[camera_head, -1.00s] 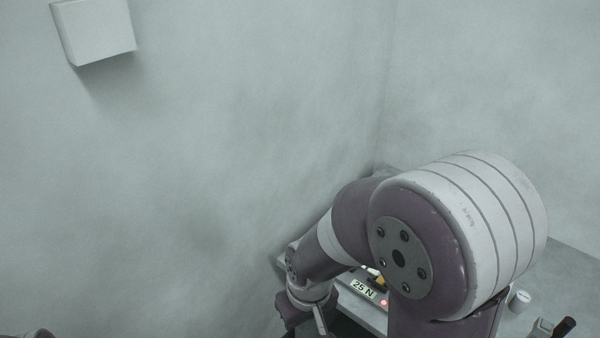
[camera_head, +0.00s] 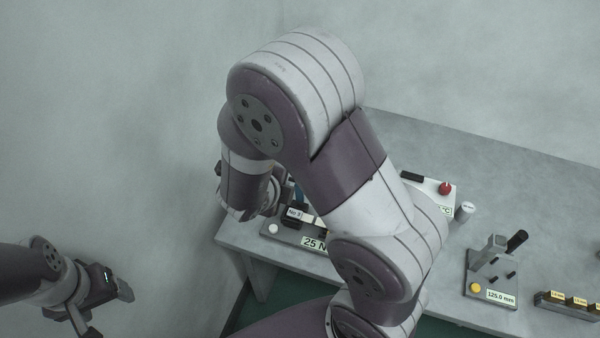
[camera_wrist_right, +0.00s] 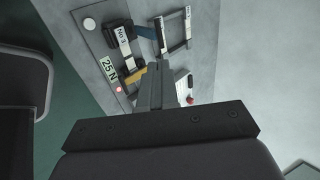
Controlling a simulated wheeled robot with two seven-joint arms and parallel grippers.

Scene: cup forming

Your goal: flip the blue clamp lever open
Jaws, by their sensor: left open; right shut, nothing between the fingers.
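The blue clamp lever (camera_wrist_right: 143,31) shows in the right wrist view as a short blue piece beside a black block (camera_wrist_right: 118,36) labelled "No 3". My left gripper (camera_head: 108,312) is open and empty at the lower left, away from the table.
The grey table (camera_head: 540,215) holds a "25 N" display (camera_head: 314,243), a red button (camera_head: 445,188), a white cylinder (camera_head: 465,211), a stand with a black handle (camera_head: 517,240) and a "125.0 mm" display (camera_head: 500,297). A wall stands at the left. Bare tabletop lies at the back right.

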